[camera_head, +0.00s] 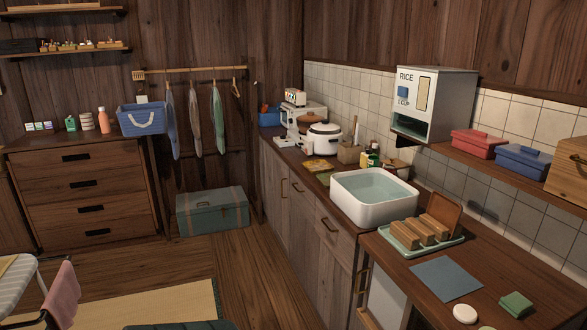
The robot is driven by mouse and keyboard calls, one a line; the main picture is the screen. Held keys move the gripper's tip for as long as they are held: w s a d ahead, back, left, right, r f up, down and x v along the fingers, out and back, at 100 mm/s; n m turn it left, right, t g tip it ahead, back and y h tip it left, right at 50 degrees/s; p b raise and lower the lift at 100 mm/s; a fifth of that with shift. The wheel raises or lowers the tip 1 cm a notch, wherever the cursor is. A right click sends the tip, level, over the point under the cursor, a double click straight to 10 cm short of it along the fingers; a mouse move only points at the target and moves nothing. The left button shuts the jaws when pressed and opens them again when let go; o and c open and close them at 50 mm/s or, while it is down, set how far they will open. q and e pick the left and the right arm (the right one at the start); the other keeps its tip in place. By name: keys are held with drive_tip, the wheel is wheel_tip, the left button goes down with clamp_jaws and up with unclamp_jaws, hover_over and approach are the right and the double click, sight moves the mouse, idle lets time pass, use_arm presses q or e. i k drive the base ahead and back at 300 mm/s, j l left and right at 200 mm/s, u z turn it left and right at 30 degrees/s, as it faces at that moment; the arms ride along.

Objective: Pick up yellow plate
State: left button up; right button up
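I cannot clearly make out a yellow plate. A small flat yellow-orange item (318,165) lies on the counter in front of the white rice cooker (323,137); it is too small to tell what it is. A yellowish flat item (8,265) also shows at the left edge, on a white striped surface (20,281), cut off by the frame. Neither of my grippers is in view.
A wooden counter (540,270) runs along the right with a white basin (372,197) of water, a green tray (412,247) and a blue mat (446,278). Drawers (90,185) and a teal trunk (212,210) stand at the back. Wooden floor (255,270) is open between.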

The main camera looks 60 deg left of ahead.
sight(317, 166)
drive_tip(key=u, duration=1.9)
